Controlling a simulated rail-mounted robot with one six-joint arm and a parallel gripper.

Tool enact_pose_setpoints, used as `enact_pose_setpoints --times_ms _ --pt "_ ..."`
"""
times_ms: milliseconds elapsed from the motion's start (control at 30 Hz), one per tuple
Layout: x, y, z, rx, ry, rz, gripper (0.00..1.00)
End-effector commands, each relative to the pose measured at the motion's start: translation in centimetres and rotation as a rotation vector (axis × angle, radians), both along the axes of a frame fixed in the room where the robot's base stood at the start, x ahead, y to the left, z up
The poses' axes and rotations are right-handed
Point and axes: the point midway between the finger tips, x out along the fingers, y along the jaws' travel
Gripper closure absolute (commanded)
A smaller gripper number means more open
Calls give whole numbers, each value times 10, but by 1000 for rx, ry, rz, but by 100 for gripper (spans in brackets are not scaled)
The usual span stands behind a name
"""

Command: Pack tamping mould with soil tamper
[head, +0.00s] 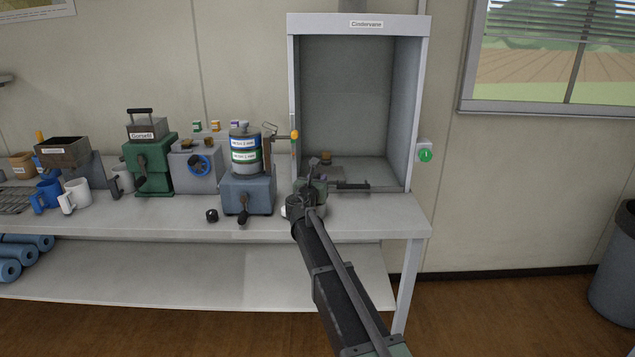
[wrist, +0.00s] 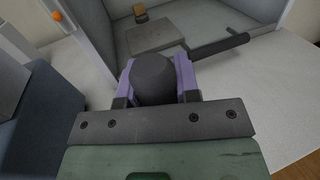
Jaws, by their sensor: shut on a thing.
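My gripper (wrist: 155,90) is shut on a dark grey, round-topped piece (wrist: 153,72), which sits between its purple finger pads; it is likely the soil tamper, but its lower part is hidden. A small brown block (head: 326,157) stands on the cabinet floor, also in the wrist view (wrist: 140,13). A dark bar (wrist: 222,46) lies beyond the gripper to the right. I cannot tell which thing is the tamping mould.
Left of the cabinet stand a blue-grey device (head: 247,193) with stacked cans, a grey device with a blue dial (head: 198,165) and a green press (head: 150,165). A small black knob (head: 212,215) lies in front. The bench's front right corner (head: 395,218) is clear.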

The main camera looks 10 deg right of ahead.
Motion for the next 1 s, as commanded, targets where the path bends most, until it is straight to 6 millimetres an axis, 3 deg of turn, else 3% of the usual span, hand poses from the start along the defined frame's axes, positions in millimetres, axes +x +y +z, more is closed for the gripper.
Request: enact_pose_setpoints --times_ms 367,767,1000 --pt "0 0 -13 0 0 0 94" --pt "0 0 20 0 0 0 94" --pt "0 0 19 0 0 0 94"
